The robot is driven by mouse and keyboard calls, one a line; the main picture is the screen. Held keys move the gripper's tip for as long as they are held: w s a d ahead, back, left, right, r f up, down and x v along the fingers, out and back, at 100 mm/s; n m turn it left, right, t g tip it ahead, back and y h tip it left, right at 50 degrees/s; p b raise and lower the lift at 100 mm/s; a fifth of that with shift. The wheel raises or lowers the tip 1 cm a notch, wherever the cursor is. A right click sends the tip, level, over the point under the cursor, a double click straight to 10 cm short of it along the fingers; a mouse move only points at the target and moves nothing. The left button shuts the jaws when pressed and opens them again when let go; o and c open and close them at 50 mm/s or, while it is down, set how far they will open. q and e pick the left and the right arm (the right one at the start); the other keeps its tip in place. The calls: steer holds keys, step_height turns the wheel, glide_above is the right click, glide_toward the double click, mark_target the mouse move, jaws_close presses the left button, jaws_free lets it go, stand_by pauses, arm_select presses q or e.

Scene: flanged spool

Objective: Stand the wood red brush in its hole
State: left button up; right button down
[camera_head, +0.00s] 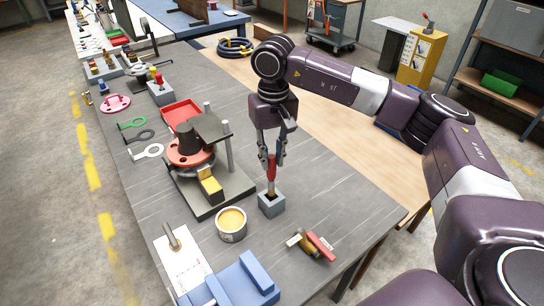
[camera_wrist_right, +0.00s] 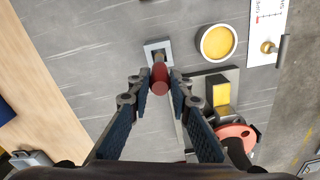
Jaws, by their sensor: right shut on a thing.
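The brush (camera_head: 271,172) has a red handle and a wood-coloured lower part. It is upright, lower end down, at the top opening of a small grey block (camera_head: 271,207). I cannot tell how far the tip is inside the hole. My right gripper (camera_head: 270,158) is shut on the red handle, above the block. In the right wrist view, the red handle (camera_wrist_right: 160,76) is between the fingers, and the square grey block (camera_wrist_right: 151,47) is just beyond it. My left gripper is not in view.
A yellow-filled tin (camera_head: 231,224) stands left of the block. A fixture with a red round part (camera_head: 190,148) stands behind left. A red-handled tool (camera_head: 320,246) lies front right, and a blue holder (camera_head: 240,285) is at the front. The grey table (camera_head: 350,207) is clear to the right.

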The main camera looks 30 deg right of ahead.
mark_target(272, 172)
steer(key=shift+f, duration=0.15)
steer(key=shift+f+b, duration=2.3)
steer(key=shift+f, duration=0.45)
steer(key=c, duration=1.7)
jaws_free()
steer(key=shift+r, duration=0.15)
step_height(272, 172, up, 12)
steer(key=shift+d+f, duration=0.1)
